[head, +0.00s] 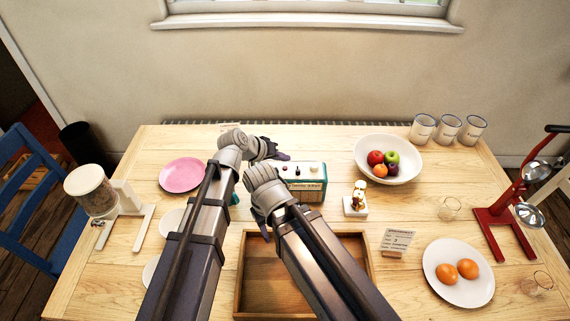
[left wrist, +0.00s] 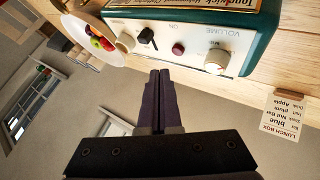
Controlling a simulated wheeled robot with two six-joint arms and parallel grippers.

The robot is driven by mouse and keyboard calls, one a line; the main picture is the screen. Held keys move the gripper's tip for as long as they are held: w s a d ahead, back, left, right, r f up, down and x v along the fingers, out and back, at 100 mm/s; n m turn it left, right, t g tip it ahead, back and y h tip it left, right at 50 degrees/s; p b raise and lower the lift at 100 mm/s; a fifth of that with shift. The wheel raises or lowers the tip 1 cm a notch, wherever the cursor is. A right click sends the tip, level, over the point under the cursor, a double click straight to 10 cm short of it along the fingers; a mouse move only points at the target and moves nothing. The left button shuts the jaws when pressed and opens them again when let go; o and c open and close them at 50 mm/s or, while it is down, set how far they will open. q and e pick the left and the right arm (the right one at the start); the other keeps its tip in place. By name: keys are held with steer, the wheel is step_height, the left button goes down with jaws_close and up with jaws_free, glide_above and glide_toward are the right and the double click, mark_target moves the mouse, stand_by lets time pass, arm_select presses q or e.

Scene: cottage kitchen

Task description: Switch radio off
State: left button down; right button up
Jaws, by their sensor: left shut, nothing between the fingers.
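The teal and cream radio (head: 308,187) stands near the middle of the table. In the left wrist view its top panel (left wrist: 190,32) carries a black toggle switch (left wrist: 147,37), a dark red round piece (left wrist: 178,48), a VOLUME knob (left wrist: 215,62) and another cream knob (left wrist: 125,42). "ON" is printed beside the switch. My left gripper (head: 282,156) is behind the radio's left end in the head view. Its fingers (left wrist: 160,75) are shut and empty, with the tips close to the panel's edge near the switch; contact is unclear. My right gripper (head: 265,233) is mostly hidden by its wrist.
A wooden tray (head: 243,290) lies in front, under my right arm. A pink plate (head: 182,175) is at left. A fruit bowl (head: 370,146), a small figurine (head: 356,207) and a standing card (head: 396,241) are right of the radio.

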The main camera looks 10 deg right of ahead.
arm_select(q)
step_height(320, 180, up, 4)
steer(key=p, duration=0.3)
steer(key=shift+r, duration=0.1)
stand_by(0.3)
steer(key=s+a+f+n+g+y, duration=0.1)
steer(key=s+a+f+y, duration=0.3)
steer(key=a, duration=0.6)
steer(key=s+a+n+g+y, duration=0.1)
steer(key=s+a, duration=0.5)
steer(key=a, duration=0.3)
steer(key=s+a+f+n+g+y, duration=0.1)
steer(key=s+a+f+g+y, duration=0.3)
steer(key=a, duration=0.6)
steer(key=s+d+r+m+t, duration=0.1)
steer(key=s+d+m, duration=0.2)
steer(key=s+d, duration=0.3)
steer(key=shift+s+d+r+m, duration=0.2)
steer(key=shift+s+d+m, duration=0.2)
steer(key=shift+d, duration=2)
